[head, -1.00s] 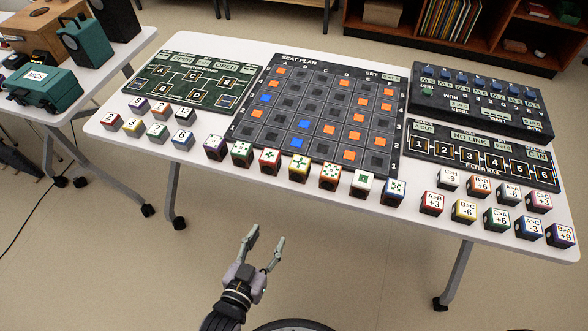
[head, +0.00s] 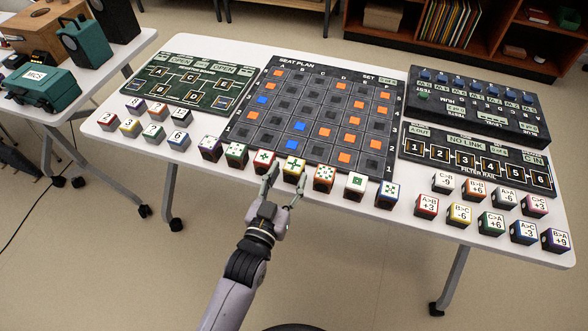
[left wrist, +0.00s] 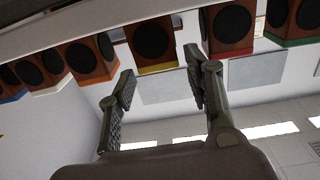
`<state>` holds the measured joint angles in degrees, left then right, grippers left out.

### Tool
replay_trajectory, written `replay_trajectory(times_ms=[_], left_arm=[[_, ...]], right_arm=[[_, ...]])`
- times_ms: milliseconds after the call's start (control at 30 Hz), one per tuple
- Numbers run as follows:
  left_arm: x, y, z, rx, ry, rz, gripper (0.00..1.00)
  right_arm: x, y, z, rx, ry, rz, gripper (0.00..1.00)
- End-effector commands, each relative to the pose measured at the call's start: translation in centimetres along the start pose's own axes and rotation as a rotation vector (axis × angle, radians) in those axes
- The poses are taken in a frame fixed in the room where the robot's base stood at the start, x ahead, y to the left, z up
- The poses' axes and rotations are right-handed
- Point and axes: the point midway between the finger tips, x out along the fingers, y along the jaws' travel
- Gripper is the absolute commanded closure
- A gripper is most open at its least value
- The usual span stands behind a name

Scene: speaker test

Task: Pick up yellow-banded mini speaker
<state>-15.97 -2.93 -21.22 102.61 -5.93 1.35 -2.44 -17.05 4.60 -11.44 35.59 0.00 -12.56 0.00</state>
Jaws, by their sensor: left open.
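The yellow-banded mini speaker (head: 293,165) stands at the table's front edge, in the middle of a row of small speakers. It has a pale top with a dark pattern. In the left wrist view, which looks upside down, the yellow-banded speaker (left wrist: 148,33) shows its wooden body and round black cone. My left gripper (head: 290,179) is open and empty, just in front of this speaker, its fingers pointing at it. In the left wrist view the open left gripper (left wrist: 158,68) has its fingertips to either side of the yellow band; contact cannot be told. My right gripper is not in view.
A red-banded speaker (head: 263,162) and an orange-banded speaker (head: 324,179) stand close on either side. The dark seat plan board (head: 262,137) lies behind. More small cubes stand on the white table (head: 330,205) at left and right. The floor in front is clear.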

Motion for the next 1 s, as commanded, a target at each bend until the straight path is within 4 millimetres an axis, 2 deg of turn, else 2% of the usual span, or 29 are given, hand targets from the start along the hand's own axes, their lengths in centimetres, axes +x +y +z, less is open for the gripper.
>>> replay_trajectory(times_ms=[133, 300, 433, 700, 1000], left_arm=[[1.1, 0.0, 0.1, 0.0, 0.0, 0.0, 0.53], [3.8, 0.1, 0.4, 0.0, 0.002, 0.0, 0.53], [5.1, 0.1, 0.5, 0.0, 0.0, 0.0, 0.53], [5.4, 0.1, 0.5, 0.0, 0.0, -0.001, 0.53], [5.3, 0.1, 0.5, 0.0, 0.0, 0.0, 0.73]], right_arm=[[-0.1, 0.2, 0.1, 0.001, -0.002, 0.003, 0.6], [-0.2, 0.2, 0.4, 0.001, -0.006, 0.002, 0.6], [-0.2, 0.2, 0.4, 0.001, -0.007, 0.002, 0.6], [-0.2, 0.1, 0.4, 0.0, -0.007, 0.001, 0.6], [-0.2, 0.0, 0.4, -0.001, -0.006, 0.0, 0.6]])
